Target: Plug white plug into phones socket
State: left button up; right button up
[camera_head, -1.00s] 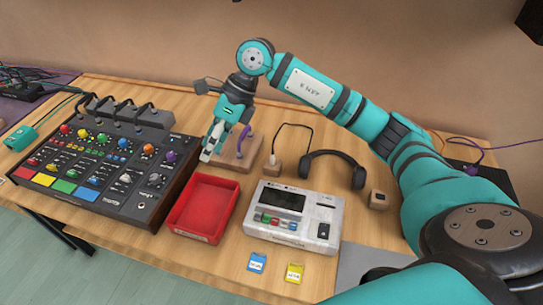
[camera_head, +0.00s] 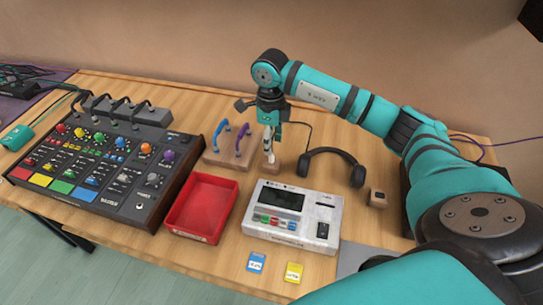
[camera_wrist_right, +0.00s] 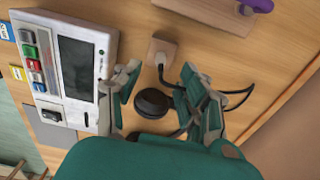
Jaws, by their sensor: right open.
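The white plug (camera_wrist_right: 160,59) stands in a small wooden block (camera_head: 273,169), with a black cable running from it to the black headphones (camera_head: 340,156). My right gripper (camera_head: 268,154) points down over the block. In the right wrist view its two fingers (camera_wrist_right: 160,88) are spread, with the plug just beyond them and nothing held. The head view does not separate plug from fingertips clearly. The mixer (camera_head: 105,160) at the left has a small dark socket (camera_head: 139,207) on its lower right panel; its label is too small to read. My left gripper is not in view.
A red tray (camera_head: 203,204) and a white device (camera_head: 292,216) stand in front. Blue and yellow cards (camera_head: 293,272) lie near the front edge.

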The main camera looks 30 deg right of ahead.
aim_at(271, 160)
notch_tip(271, 160, down, 5)
jog(key=shift+d+r+p, duration=0.1)
jog(key=shift+r+p, duration=0.05)
jog(key=shift+p, duration=0.65)
jog(key=shift+f, duration=0.55)
grip_shut()
